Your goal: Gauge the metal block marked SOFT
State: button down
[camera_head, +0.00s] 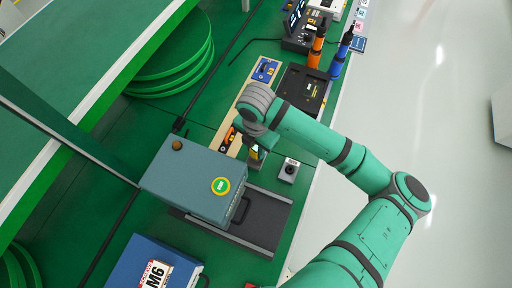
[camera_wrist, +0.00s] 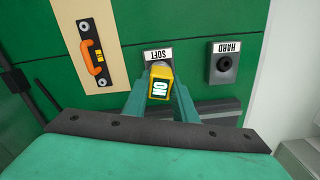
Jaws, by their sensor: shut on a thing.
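My gripper (camera_wrist: 160,98) is shut on a yellow handheld gauge (camera_wrist: 160,82) with a lit display; the short text on it is not sure to read. The metal block marked SOFT (camera_wrist: 158,55) is right beyond the gauge in the wrist view, its lower part hidden by it. I cannot tell whether the gauge touches the block. A second grey block marked HARD (camera_wrist: 224,64) with a dark round hole stands to the right. In the head view the gauge (camera_head: 256,152) shows under my wrist, left of the HARD block (camera_head: 289,171); the SOFT block is hidden there.
A beige board (camera_wrist: 88,40) with an orange-handled tool (camera_wrist: 94,58) lies left of the SOFT block. A grey-blue box (camera_head: 192,180) with a green round badge stands close by in the head view. A black case (camera_head: 302,92) and orange and blue bottles are farther up the bench.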

aim_at(256, 149)
jog(key=shift+f, duration=0.55)
dwell(0.9)
jog(key=c, duration=1.4)
grip_release()
jog(key=shift+o, duration=0.2)
notch_tip(256, 149, up, 11)
jog(key=shift+s+f, duration=0.1)
jog(key=shift+d+f, duration=0.1)
